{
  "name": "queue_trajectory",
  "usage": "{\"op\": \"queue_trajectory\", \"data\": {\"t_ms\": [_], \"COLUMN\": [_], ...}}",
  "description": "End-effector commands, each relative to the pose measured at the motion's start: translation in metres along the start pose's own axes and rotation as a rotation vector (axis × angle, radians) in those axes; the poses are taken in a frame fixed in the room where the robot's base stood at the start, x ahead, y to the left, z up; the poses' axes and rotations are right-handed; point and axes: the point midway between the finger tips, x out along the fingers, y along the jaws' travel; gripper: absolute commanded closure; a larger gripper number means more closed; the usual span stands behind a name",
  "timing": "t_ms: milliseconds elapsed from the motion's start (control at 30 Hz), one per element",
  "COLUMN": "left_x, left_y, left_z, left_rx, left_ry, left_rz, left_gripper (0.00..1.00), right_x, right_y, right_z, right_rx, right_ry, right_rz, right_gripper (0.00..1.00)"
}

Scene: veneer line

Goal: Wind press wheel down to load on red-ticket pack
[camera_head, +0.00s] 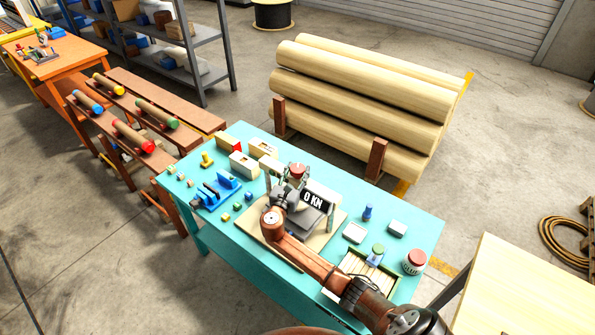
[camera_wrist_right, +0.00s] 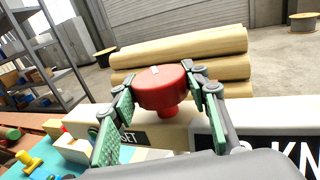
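The press wheel (camera_head: 297,170) is a red disc on top of the small press on the teal table. It also shows in the right wrist view (camera_wrist_right: 160,88), on a short red stem. My right gripper (camera_head: 292,181) is at the wheel, with its green-padded fingers on either side of the rim. I cannot tell whether the pads touch it. The press display (camera_head: 312,199) reads 0 KN. A pale block with a red face (camera_head: 228,144) stands at the table's back left. What lies under the press head is mostly hidden by my arm. My left gripper is not in view.
Pale blocks (camera_head: 243,165), a blue fixture (camera_head: 222,189) and small coloured blocks stand left of the press. A slatted tray (camera_head: 362,272), a white box (camera_head: 397,229) and a red-and-white can (camera_head: 415,261) stand right. Logs (camera_head: 365,95) lie behind the table.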

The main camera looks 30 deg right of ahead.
Motion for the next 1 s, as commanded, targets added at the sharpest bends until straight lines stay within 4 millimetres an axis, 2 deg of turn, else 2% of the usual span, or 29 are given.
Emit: {"op": "queue_trajectory", "data": {"t_ms": [233,567,767,1000], "left_x": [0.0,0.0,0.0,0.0], "left_y": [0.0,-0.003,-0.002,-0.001], "left_z": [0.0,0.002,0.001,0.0], "left_rx": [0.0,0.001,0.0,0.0], "left_ry": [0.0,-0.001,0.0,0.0], "left_rz": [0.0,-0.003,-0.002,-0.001], "left_gripper": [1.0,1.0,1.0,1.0], "right_x": [0.0,-0.003,-0.03,-0.081], "right_y": [0.0,0.0,0.001,0.0], "right_z": [0.0,0.0,-0.001,-0.002], "right_rx": [0.0,0.001,0.001,0.002], "right_ry": [0.0,0.0,0.002,0.003], "right_rz": [0.0,0.002,0.003,0.003], "right_gripper": [0.41,0.4,0.4,0.4]}}
